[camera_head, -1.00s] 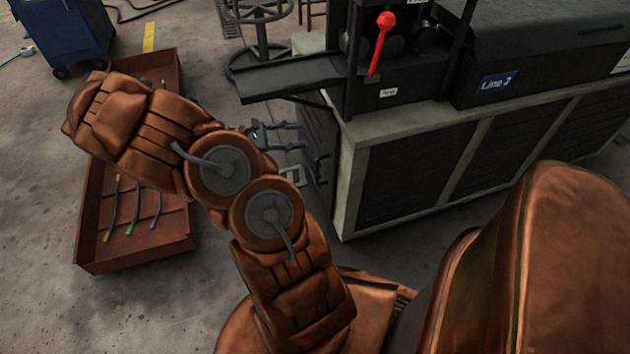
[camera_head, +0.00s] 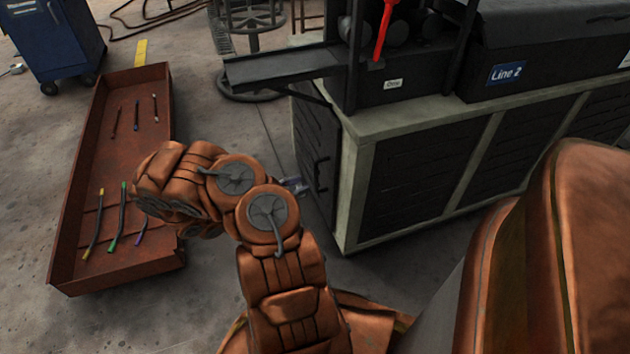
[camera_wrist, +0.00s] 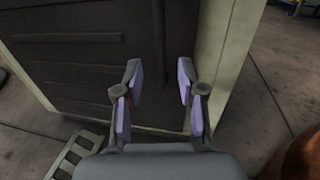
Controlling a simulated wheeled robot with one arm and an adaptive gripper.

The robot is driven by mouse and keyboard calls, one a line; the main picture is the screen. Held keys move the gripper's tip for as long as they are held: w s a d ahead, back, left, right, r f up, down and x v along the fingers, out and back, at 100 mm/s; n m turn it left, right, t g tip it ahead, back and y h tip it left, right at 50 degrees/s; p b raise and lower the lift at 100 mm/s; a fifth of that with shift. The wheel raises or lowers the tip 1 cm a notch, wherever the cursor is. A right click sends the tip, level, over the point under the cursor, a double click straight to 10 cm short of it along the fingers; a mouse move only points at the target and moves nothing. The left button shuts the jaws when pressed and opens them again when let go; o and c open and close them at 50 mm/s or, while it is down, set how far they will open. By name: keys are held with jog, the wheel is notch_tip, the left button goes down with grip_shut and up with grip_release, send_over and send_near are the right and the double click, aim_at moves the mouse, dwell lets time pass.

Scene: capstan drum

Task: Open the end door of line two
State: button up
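The end door (camera_head: 308,130) is the dark panel on the left end of the Line 2 machine, and it looks closed. A dark upright handle (camera_head: 319,174) stands out near its right edge.
The machine's pale frame (camera_head: 349,195) borders the door; a dark chute (camera_head: 285,66) juts out above it. A rusty tray (camera_head: 110,266) with several coloured rods lies left on the floor. A blue cabinet (camera_head: 50,40) and a round-based stand (camera_head: 252,85) are behind.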

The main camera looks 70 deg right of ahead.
aim_at(316, 189)
jog(key=shift+b+x, duration=0.9)
jog(key=shift+x, duration=2.4)
grip_shut()
jog(key=shift+a, duration=0.1)
jog(key=shift+a, duration=0.1)
